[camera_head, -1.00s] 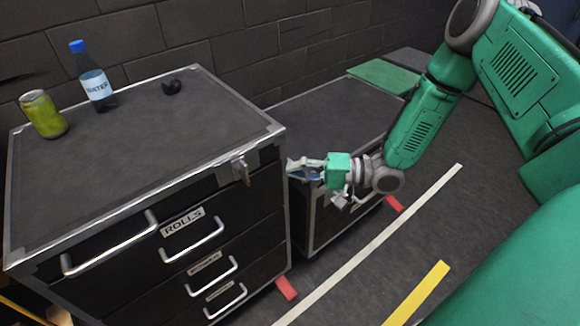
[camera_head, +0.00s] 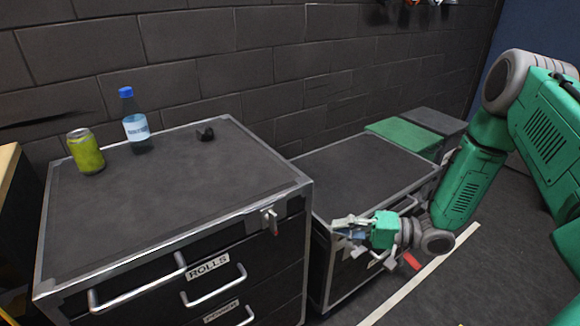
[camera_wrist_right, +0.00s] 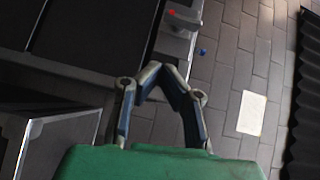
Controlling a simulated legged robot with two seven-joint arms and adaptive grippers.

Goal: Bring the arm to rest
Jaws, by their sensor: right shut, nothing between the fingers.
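My right arm (camera_head: 462,185) is green and grey and comes in from the right in the head view. Its right gripper (camera_head: 340,228) hangs in front of the lower black case, to the right of the taller black cabinet. In the right wrist view the fingers of the right gripper (camera_wrist_right: 163,72) meet at their tips, with nothing between them. My left gripper is not in view.
A green can (camera_head: 86,152), a water bottle (camera_head: 137,128) and a small black object (camera_head: 205,133) stand on the black cabinet (camera_head: 180,200). The lower case (camera_head: 365,170) stands beside it. Open floor (camera_head: 450,290) lies at the lower right.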

